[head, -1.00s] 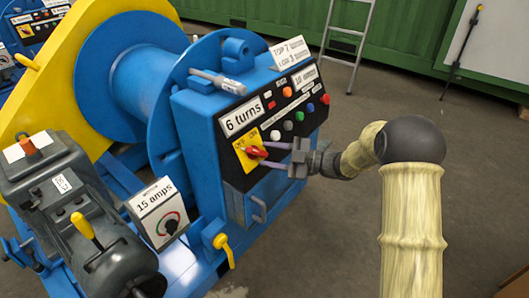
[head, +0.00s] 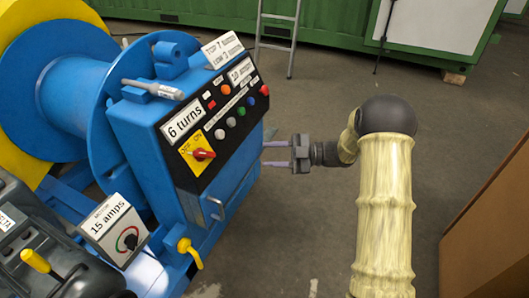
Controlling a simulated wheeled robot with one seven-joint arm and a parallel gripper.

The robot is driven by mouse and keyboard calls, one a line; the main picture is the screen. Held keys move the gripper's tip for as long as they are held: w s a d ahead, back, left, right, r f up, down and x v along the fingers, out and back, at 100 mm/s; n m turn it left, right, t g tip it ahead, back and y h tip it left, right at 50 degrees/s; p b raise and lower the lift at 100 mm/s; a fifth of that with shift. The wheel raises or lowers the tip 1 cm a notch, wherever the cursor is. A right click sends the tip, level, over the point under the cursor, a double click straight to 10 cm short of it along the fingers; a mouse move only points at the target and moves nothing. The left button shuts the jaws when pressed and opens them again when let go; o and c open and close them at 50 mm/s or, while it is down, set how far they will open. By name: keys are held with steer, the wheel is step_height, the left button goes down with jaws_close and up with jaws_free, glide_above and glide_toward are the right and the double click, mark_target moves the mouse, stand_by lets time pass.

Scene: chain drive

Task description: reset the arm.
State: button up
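My gripper (head: 277,154) is in the head view, to the right of the blue winch's control box (head: 140,137). Its two thin fingers point left, are spread apart and hold nothing. The fingertips are close to the box's right side in the picture; whether they touch it I cannot tell. The red rotary switch (head: 203,154) on its yellow plate sits to the left of the fingers. My arm (head: 384,210) runs from the gripper to the right and down, in a pale sleeve with a dark joint at the bend.
The blue drum (head: 85,100) and a box marked 15 amps (head: 116,229) are at left. A yellow-handled lever (head: 187,248) sticks out low on the winch. A ladder (head: 278,30) leans at the green container (head: 340,35). A brown panel (head: 490,225) stands at right. Grey floor between is clear.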

stand_by(0.3)
steer(key=w+d+r+m+t+h, duration=0.25)
steer(key=w+m+t+h, duration=0.3)
steer(key=m+t, duration=0.3)
steer(key=s+d+m+t+h, duration=0.2)
steer(key=d+m+t+h, duration=0.1)
steer(key=d+m+h, duration=0.45)
steer(key=s+d+f+m+g+h, duration=0.25)
steer(key=s+m+g, duration=0.2)
steer(key=s, duration=0.85)
steer(key=s+d+f+m+g+h, duration=0.1)
steer(key=s+d+m+g+h, duration=0.4)
steer(key=s, duration=0.7)
step_height(320, 180, up, 35)
steer(key=a+t+y+p, duration=0.1)
steer(key=a+y+p, duration=0.1)
steer(key=p, duration=3.4)
steer(key=shift+a+m, duration=0.15)
steer(key=shift+m, duration=0.3)
